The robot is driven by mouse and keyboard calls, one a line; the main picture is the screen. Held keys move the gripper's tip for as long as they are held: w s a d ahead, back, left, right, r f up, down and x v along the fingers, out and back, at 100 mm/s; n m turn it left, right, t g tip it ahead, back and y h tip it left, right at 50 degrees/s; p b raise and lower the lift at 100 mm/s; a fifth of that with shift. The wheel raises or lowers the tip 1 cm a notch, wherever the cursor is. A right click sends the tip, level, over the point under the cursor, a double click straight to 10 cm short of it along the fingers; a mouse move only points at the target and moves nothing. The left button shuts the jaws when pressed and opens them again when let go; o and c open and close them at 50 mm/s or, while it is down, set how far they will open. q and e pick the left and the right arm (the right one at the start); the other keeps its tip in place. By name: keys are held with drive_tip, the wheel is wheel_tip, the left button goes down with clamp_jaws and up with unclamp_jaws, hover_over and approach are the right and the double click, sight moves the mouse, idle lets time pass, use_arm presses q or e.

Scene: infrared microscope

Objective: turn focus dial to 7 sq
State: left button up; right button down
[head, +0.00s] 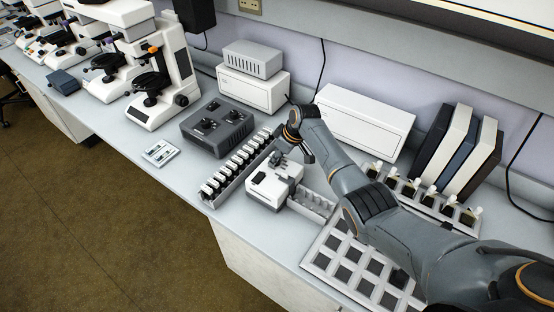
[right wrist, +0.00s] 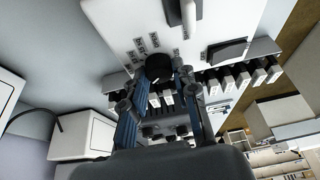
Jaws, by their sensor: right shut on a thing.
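The focus dial (right wrist: 158,66) is a round black knob on the white face of a small instrument (right wrist: 122,22), seen in the right wrist view. Small dark labels stand around the dial, too small to read surely, so I cannot tell its setting. My right gripper (right wrist: 159,77) is shut on the dial, with a finger on each side of it. In the head view the white instrument (head: 262,190) stands on the bench, and my right gripper (head: 282,157) is at its back edge. There the dial is hidden. My left gripper is not in view.
A rack of several dark-and-white slots (head: 236,163) stands left of the instrument, and a grey control box (head: 217,128) lies beyond it. White boxes (head: 362,135) line the wall. A tray of dark squares (head: 322,260) lies at the front right. Microscopes (head: 165,75) stand at far left.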

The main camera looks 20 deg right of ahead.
drive_tip(key=shift+f+n+g+y+b, duration=0.15)
drive_tip(key=shift+n+g+b, duration=0.05)
drive_tip(key=shift+n+b, duration=0.4)
drive_tip(key=shift+f+n+g+y+b, duration=0.1)
drive_tip(key=shift+n+g+y+b, duration=0.1)
drive_tip(key=shift+n+b, duration=0.35)
drive_tip(key=shift+r+n+g+b, duration=0.1)
drive_tip(key=shift+n+g+b, duration=0.2)
drive_tip(key=shift+n+b, duration=0.55)
drive_tip(key=c, duration=1)
unclamp_jaws()
drive_tip(key=shift+w, duration=0.1)
drive_tip(key=shift+c, duration=0.2)
drive_tip(key=shift+r, duration=0.15)
drive_tip(key=v, duration=1.1)
drive_tip(key=shift+d+r, duration=0.3)
drive_tip(key=shift+r, duration=0.05)
